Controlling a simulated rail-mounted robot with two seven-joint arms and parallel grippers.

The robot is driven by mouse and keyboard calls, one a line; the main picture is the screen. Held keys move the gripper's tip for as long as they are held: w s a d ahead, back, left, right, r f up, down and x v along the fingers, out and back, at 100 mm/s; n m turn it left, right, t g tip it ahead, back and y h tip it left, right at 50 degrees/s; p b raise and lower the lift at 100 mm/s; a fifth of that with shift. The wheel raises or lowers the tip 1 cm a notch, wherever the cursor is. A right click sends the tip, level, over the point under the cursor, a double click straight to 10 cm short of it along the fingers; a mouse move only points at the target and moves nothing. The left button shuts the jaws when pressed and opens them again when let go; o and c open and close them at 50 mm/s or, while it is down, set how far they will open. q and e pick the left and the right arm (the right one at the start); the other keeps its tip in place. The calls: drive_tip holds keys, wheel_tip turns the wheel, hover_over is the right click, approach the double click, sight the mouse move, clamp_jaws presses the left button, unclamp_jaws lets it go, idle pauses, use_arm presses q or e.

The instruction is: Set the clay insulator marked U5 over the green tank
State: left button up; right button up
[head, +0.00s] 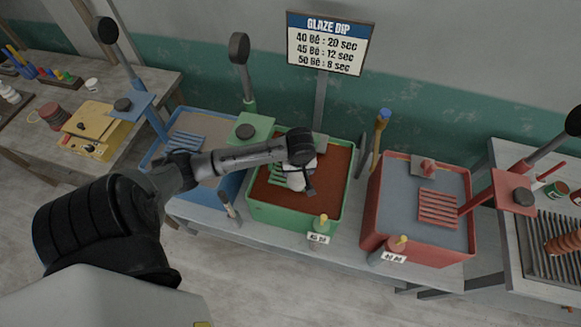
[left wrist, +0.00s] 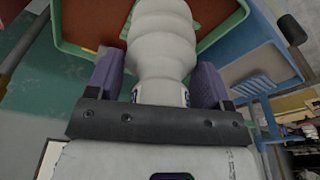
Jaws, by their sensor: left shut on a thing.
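The green tank (head: 257,213) stands in the middle of the bench in the head view, filled with reddish-brown glaze. It also shows at the top of the left wrist view (left wrist: 75,48). My left gripper (head: 299,184) is over the tank. In the left wrist view its purple-padded fingers (left wrist: 158,82) are shut on a pale ribbed clay insulator (left wrist: 162,38). A dark marking shows low on the insulator, partly hidden by the gripper, and I cannot read it. My right gripper is not in view.
A blue tank (head: 207,197) stands left of the green one and a red tank (head: 370,226) to the right. Posts with dark round heads rise beside the tanks. A glaze dip sign (head: 328,45) stands behind. A yellow scale (head: 92,121) sits on the left table.

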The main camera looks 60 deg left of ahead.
use_arm(q)
drive_tip(key=w+a+f, duration=0.3)
drive_tip(key=a+f, duration=0.7)
drive_tip(key=a, duration=0.1)
drive_tip(key=shift+w+f+p, duration=0.2)
drive_tip(key=shift+f+p, duration=0.1)
drive_tip(key=shift+f, duration=0.05)
drive_tip(key=shift+f, duration=0.15)
drive_tip(key=o, duration=1.4)
